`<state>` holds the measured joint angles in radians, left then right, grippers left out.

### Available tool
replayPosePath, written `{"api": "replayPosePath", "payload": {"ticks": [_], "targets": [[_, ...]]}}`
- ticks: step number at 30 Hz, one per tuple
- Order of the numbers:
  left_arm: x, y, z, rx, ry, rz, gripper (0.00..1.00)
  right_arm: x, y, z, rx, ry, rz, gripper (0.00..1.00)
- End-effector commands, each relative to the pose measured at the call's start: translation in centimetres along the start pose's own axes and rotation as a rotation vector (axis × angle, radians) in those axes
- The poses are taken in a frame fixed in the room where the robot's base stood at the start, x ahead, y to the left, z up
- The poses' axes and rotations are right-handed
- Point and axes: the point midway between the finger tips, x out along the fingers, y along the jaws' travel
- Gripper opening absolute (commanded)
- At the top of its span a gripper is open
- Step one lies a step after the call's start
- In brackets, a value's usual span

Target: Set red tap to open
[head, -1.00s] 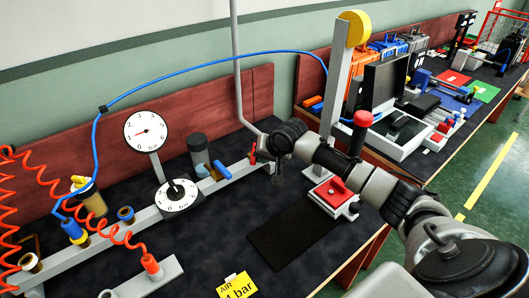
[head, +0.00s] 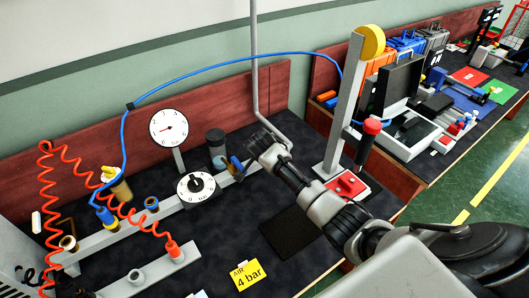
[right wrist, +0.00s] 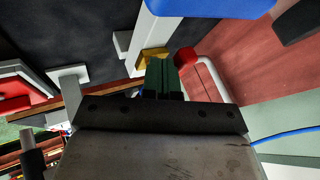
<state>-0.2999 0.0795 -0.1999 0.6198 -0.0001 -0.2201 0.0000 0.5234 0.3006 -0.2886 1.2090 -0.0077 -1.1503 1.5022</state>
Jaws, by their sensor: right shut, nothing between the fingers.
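The red tap (right wrist: 186,57) shows in the right wrist view as a small red piece close beside my fingertips. It is by a brass-yellow fitting (right wrist: 152,57) and the bent grey pipe (right wrist: 212,78). How its handle is turned is not clear. In the head view it is hidden behind my right gripper (head: 258,147). That gripper is at the right end of the grey air manifold (head: 100,238). Its dark green fingers (right wrist: 164,80) are shut with nothing between them. Whether they touch the tap I cannot tell. My left gripper is not in view.
A blue tap handle (head: 237,163) sits just left of my right gripper and looms large in the wrist view (right wrist: 215,6). A dial gauge (head: 169,127) and a round knob (head: 196,186) stand further left. A red-topped post (head: 372,127) stands right, near my arm.

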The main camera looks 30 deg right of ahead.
Motion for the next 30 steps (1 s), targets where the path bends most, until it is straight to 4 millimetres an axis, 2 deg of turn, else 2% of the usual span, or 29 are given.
{"api": "replayPosePath", "payload": {"ticks": [24,30], "targets": [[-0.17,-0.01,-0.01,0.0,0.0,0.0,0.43,0.1,-0.62,0.18,-0.003,-0.002,-0.005,0.0],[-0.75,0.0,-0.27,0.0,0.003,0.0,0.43,0.17,-0.17,-0.53,-0.005,-0.003,-0.003,0.0]]}}
